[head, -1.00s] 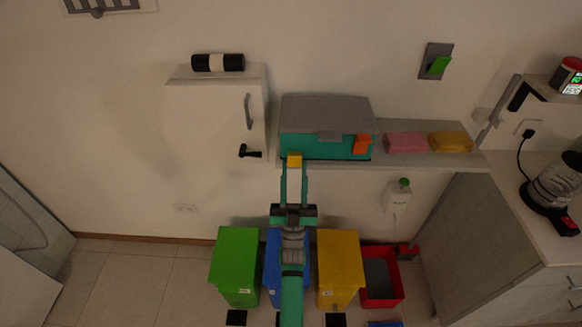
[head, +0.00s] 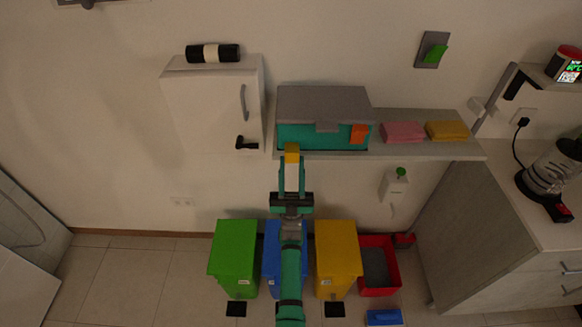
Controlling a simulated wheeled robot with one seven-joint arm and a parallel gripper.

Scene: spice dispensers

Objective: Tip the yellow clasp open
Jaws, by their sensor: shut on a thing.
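The teal box (head: 305,136) with a grey lid stands on the wall shelf, its lid down. The yellow clasp (head: 291,153) is at the left of its front, at the tips of my gripper (head: 291,164). My gripper reaches up from below and is shut on the yellow clasp. The fingers hide the clasp's lower part, and I cannot tell its exact tilt. An orange clasp (head: 358,134) sits at the right of the box's front, apart from my gripper.
A pink block (head: 402,132) and a yellow block (head: 447,130) lie on the shelf (head: 420,151) to the right. A white cabinet (head: 212,105) hangs at left. Green (head: 233,250) and yellow (head: 338,252) bins stand below, beside a partly hidden blue one.

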